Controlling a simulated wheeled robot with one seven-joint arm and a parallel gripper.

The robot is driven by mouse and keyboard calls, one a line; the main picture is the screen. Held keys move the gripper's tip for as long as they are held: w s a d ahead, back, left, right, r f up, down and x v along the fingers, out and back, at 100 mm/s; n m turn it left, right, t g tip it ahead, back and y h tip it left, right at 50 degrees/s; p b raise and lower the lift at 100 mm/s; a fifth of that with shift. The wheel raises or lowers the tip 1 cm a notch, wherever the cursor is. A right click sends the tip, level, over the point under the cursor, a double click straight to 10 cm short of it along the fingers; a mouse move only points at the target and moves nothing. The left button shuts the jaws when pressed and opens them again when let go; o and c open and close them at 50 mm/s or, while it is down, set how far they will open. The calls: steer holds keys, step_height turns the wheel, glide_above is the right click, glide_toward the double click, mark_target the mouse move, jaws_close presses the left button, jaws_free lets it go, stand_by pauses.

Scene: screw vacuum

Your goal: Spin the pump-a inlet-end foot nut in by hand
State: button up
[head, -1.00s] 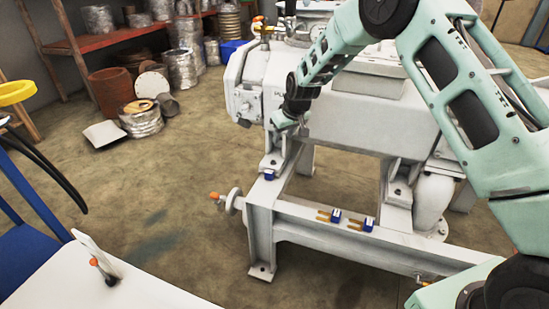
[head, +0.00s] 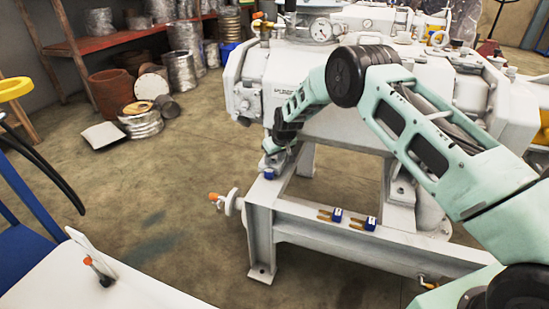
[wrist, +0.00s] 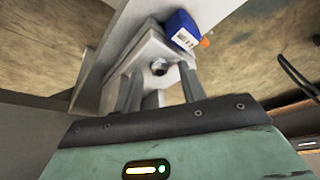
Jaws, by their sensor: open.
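The white pump (head: 330,95) stands on a white steel frame (head: 330,222). Its near left foot (wrist: 150,52) rests on the frame's corner. In the wrist view the foot nut (wrist: 159,67) sits on top of this foot, a small metal piece between and just beyond my fingertips. My gripper (wrist: 159,82) is open, with one finger on each side of the nut's line and nothing held. I cannot tell whether the fingers touch the foot. In the head view my gripper (head: 276,147) is at the foot, and my wrist hides the nut.
A blue block with a white label (wrist: 183,30) sits right beside the foot. Two blue-and-brass pieces (head: 337,215) lie on the frame's front rail. Open floor lies to the left.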

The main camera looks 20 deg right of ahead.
jaws_close()
steer(key=shift+a+r+m, duration=0.1)
steer(key=shift+a+m, duration=0.05)
steer(key=shift+m, duration=0.15)
steer(key=shift+m+h, duration=0.4)
steer(key=shift+m, duration=0.1)
jaws_free()
steer(key=p+v, duration=0.3)
steer(key=v, duration=1.4)
steer(key=shift+s, duration=0.15)
